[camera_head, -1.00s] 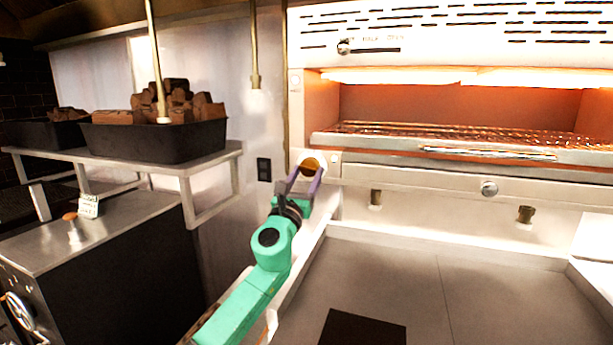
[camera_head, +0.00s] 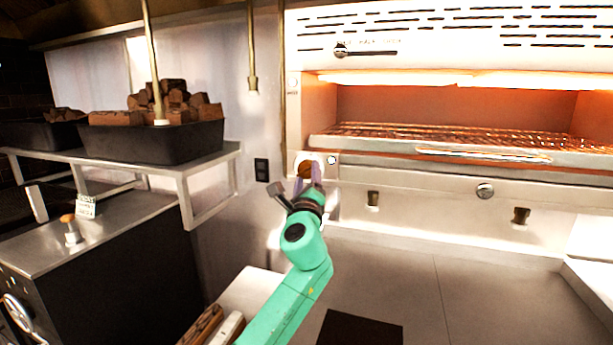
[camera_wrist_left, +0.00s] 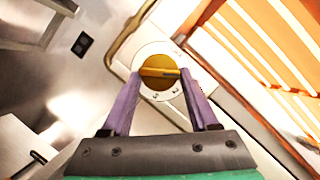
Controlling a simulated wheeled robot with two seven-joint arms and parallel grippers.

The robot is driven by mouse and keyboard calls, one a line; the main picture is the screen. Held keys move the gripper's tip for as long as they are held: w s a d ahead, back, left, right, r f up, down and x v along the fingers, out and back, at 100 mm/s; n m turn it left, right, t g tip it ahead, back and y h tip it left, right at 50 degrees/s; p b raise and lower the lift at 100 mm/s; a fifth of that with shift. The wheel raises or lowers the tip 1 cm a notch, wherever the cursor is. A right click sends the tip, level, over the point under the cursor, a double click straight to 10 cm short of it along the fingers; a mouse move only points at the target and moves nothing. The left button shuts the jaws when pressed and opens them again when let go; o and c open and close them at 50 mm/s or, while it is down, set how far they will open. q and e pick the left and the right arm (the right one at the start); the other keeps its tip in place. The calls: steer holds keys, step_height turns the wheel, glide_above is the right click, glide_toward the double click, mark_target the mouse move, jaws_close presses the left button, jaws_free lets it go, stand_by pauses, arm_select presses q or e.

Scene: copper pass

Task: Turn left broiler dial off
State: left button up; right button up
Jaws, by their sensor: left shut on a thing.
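The left broiler dial (camera_head: 304,169) is a round brass knob at the left end of the broiler's front panel. In the left wrist view the dial (camera_wrist_left: 159,72) sits on a pale disc with small marks, its raised bar lying nearly level across the picture. My left gripper (camera_head: 309,184) has purple fingers, one on each side of the dial, and is shut on it. The fingers (camera_wrist_left: 160,76) also show in the left wrist view, their tips at the dial's edges. The fingers and wrist partly cover the dial in the head view. My right gripper is not in view.
The broiler (camera_head: 440,110) glows above its wire rack. A steel shelf (camera_head: 215,158) at left carries a black tub (camera_head: 150,143) of wood chunks. The steel surface (camera_head: 450,290) below is mostly clear.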

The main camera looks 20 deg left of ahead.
arm_select(q)
steer(key=n, duration=0.2)
steer(key=n+g+p, duration=0.1)
steer(key=n, duration=0.1)
steer(key=n+g+y, duration=0.1)
steer(key=n, duration=0.1)
steer(key=shift+d+r+n+p, duration=0.15)
steer(key=shift+r+n+p, duration=0.15)
steer(key=shift+r+p, duration=0.1)
steer(key=n+g+p, duration=0.1)
steer(key=n, duration=0.2)
steer(key=shift+r+g, duration=0.1)
steer(key=shift+g, duration=0.2)
steer(key=shift+n+g+p, duration=0.4)
steer(key=shift+n+p, duration=0.35)
steer(key=shift+n, duration=0.25)
steer(key=o, duration=1.3)
steer(key=shift+o, duration=0.2)
steer(key=shift+s, duration=0.1)
